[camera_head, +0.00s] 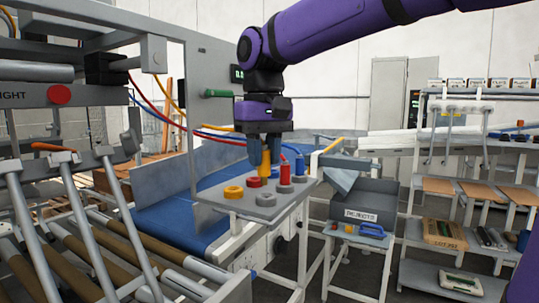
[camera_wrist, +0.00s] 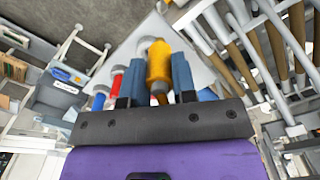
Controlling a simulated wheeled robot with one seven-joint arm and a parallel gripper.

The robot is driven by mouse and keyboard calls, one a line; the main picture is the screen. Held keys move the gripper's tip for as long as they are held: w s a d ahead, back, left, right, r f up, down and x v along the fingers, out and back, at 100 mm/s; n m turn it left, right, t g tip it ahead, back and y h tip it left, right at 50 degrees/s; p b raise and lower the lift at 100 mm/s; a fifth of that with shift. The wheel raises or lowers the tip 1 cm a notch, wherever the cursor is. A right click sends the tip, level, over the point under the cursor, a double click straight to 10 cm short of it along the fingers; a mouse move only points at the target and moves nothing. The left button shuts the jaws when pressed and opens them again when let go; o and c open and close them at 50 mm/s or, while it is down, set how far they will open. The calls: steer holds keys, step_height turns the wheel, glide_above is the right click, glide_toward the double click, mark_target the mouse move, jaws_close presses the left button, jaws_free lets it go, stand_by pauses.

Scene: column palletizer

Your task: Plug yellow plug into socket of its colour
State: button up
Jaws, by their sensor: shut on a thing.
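My gripper (camera_head: 267,158) is shut on the yellow plug (camera_head: 265,168) above the grey board (camera_head: 232,206). In the wrist view the yellow plug (camera_wrist: 158,62) stands between the two blue fingers of my gripper (camera_wrist: 157,75). A yellow ring-shaped socket (camera_head: 233,192) is on the board, left of and nearer than the plug. A red socket (camera_head: 254,182) and a grey socket (camera_head: 265,200) lie close by. The plug's lower end is near the board; I cannot tell whether it touches.
A red plug (camera_head: 285,174) and a blue plug (camera_head: 299,166) stand on the board to the right of my gripper. A blue conveyor (camera_head: 165,227) lies to the left behind the board. A grey bin (camera_head: 365,203) stands to the right.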

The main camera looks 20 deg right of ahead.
steer(key=w+a, duration=0.2)
steer(key=w, duration=0.9)
steer(key=shift+w+a, duration=0.3)
steer(key=shift+w, duration=0.1)
stand_by(0.7)
steer(key=shift+f, duration=2.75)
stand_by(3.0)
